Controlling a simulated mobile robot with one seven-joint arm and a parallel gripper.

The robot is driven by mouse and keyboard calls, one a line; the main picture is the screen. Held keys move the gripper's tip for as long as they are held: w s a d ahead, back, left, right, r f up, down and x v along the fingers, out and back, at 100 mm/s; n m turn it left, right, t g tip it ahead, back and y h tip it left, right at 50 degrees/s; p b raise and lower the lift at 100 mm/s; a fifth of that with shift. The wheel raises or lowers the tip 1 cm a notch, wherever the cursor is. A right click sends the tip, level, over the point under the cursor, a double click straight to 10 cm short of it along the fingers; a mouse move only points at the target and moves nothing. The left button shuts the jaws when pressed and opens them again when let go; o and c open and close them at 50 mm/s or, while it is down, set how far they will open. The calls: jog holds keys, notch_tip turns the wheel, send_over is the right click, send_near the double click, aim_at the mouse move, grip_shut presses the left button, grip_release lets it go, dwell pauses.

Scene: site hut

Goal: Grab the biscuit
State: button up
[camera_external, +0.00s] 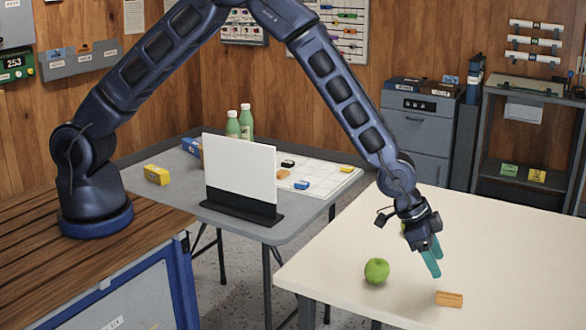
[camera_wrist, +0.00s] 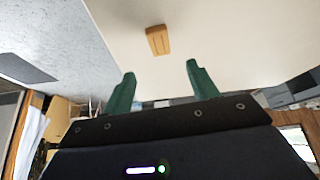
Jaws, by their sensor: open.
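The biscuit (camera_external: 449,299) is a small orange-brown block lying flat on the cream table near its front edge. In the wrist view the biscuit (camera_wrist: 158,40) lies beyond the fingertips, roughly between their lines. My gripper (camera_external: 434,262) has teal fingers pointing down, above and a little left of the biscuit, not touching it. The fingers also show in the wrist view (camera_wrist: 160,75), spread apart with nothing between them.
A green apple (camera_external: 377,271) stands on the cream table (camera_external: 510,240) to the left of the biscuit. Another green round thing is partly hidden behind my gripper. A grey table (camera_external: 185,168) at the left holds a white panel (camera_external: 240,168), bottles (camera_external: 246,122) and small boxes.

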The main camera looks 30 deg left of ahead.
aim_at(448, 296)
jog(key=shift+x, duration=1.95)
jog(key=shift+a+x, duration=0.15)
jog(key=shift+x, duration=1.1)
jog(key=shift+a+x, duration=0.2)
jog(key=shift+x, duration=1.1)
jog(key=shift+s+f, duration=0.1)
jog(key=shift+f, duration=0.1)
jog(key=c, duration=1.1)
